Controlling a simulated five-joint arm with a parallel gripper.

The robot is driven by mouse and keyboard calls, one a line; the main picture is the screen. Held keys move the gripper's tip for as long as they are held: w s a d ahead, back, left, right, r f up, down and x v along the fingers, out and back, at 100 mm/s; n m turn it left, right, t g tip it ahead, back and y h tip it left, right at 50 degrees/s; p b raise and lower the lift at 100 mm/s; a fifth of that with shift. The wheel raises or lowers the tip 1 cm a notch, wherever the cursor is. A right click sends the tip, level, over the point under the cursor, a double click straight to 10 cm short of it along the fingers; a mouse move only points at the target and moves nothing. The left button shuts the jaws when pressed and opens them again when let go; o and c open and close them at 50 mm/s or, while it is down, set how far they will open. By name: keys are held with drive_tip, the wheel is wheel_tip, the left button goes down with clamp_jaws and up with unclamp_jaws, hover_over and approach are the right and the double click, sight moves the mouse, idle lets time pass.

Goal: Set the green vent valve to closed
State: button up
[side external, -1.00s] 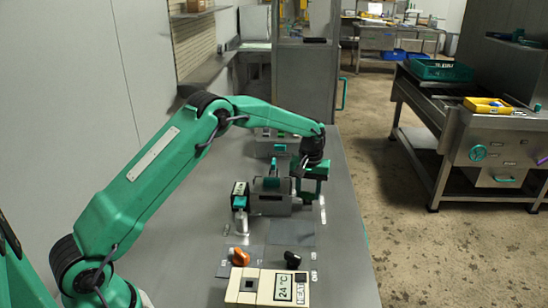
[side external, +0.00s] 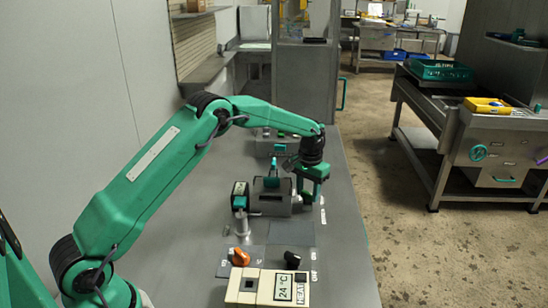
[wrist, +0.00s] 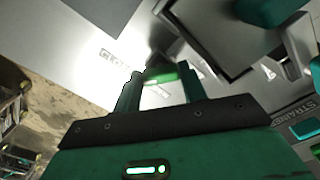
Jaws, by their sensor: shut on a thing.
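My gripper (side external: 310,196) is low at the right end of a grey cylindrical vessel (side external: 271,203) in the side view. In the wrist view my gripper (wrist: 160,88) has its two fingers on either side of a green handle (wrist: 165,73), the green vent valve, and is shut on it. The handle is partly hidden by the fingers and glare. A label beginning "CLO" (wrist: 114,58) lies just left of the fingers; the rest of its text is hard to read. In the side view my gripper hides the valve handle.
A "STRAINER" label (wrist: 293,112) is at the right in the wrist view. In the side view a teal-topped post (side external: 240,203) stands left of the vessel. An orange knob (side external: 240,257) and a black knob (side external: 292,259) sit in front, behind a display panel (side external: 283,289).

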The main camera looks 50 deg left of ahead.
sight(308, 193)
drive_tip(key=o, duration=1)
drive_tip(key=shift+r, duration=0.15)
drive_tip(key=shift+r, duration=3.85)
